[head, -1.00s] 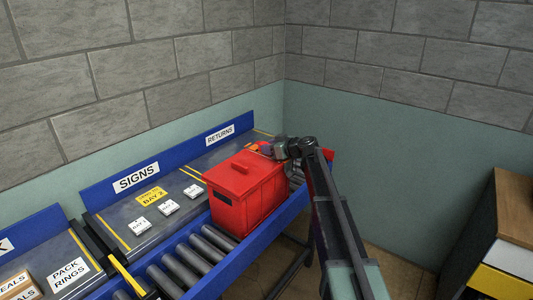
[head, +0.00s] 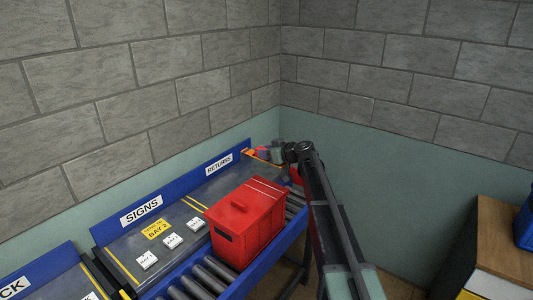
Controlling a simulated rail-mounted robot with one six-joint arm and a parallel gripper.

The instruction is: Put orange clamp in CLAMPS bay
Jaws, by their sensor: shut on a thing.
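My gripper (head: 269,154) is at the far end of the bench, beyond the red box and by the RETURNS section. It is shut on a small orange thing, which looks like the orange clamp (head: 249,152). The clamp shows only as a small patch of orange, partly hidden by the gripper. The fingertips are too small to make out clearly. No bay labelled CLAMPS shows in this view.
A red lidded box (head: 248,222) stands on the rollers (head: 210,279), just nearer than my gripper. The SIGNS bay (head: 124,248) holds a yellow sign (head: 156,229) and white tags (head: 172,241). A wooden-topped cabinet (head: 503,240) stands at right.

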